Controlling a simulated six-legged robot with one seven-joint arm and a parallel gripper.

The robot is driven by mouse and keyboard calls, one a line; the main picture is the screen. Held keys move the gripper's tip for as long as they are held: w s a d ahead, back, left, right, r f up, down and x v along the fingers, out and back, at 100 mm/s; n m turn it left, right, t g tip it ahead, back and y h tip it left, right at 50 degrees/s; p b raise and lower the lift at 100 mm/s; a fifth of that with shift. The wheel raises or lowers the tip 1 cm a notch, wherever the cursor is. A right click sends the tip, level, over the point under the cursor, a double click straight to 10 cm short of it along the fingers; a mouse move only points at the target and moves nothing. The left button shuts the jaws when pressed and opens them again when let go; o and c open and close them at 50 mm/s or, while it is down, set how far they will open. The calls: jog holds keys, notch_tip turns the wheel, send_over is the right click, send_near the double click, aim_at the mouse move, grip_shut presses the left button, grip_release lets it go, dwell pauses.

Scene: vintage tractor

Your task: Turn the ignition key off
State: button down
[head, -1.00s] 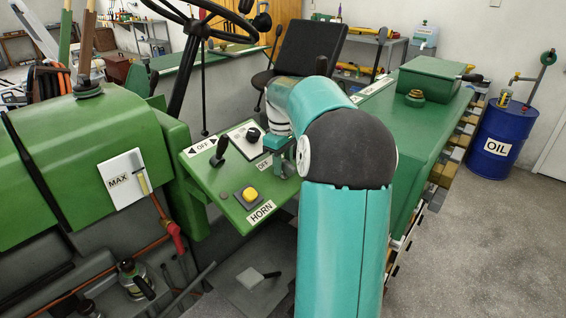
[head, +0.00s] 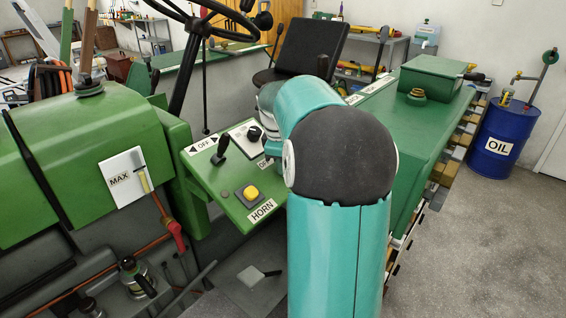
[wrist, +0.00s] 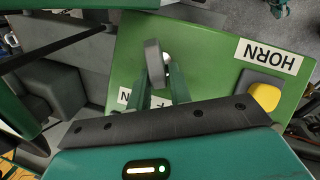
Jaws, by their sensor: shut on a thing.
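The ignition key (wrist: 154,63) shows in the wrist view as a grey flat piece standing at the green dash panel, beside a pale round fitting. My gripper (wrist: 163,82) is shut on the key, its two teal fingers reaching up to it from below. I cannot tell the key's exact angle.
On the green panel (head: 216,188) are a yellow horn button (head: 250,193), a black lever (head: 220,149) and a black knob (head: 254,133). The horn button also shows right of my gripper in the wrist view (wrist: 265,97). The steering wheel (head: 205,25) stands behind.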

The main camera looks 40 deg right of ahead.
jog(key=c, duration=1.4)
grip_release()
jog(key=shift+r, duration=0.1)
jog(key=w+v, duration=0.1)
jog(key=v, duration=1.2)
jog(key=shift+s+r, duration=0.35)
jog(key=shift+s, duration=0.1)
jog(key=shift+a, duration=0.1)
jog(key=s+a+f+m+t, duration=0.1)
jog(key=s+a, duration=0.1)
jog(key=a, duration=0.8)
jog(key=s+a+m+t, duration=0.1)
jog(key=s+a, duration=0.1)
jog(key=a, duration=0.8)
jog(key=s+a+f+m+t+y, duration=0.2)
jog(key=s+a+f+m, duration=0.1)
jog(key=s+a+f, duration=0.7)
jog(key=s+a, duration=0.1)
jog(key=a, duration=0.2)
jog(key=shift+s+a+m+t, duration=0.15)
jog(key=shift+s+m+t, duration=0.15)
jog(key=shift+s+t, duration=0.1)
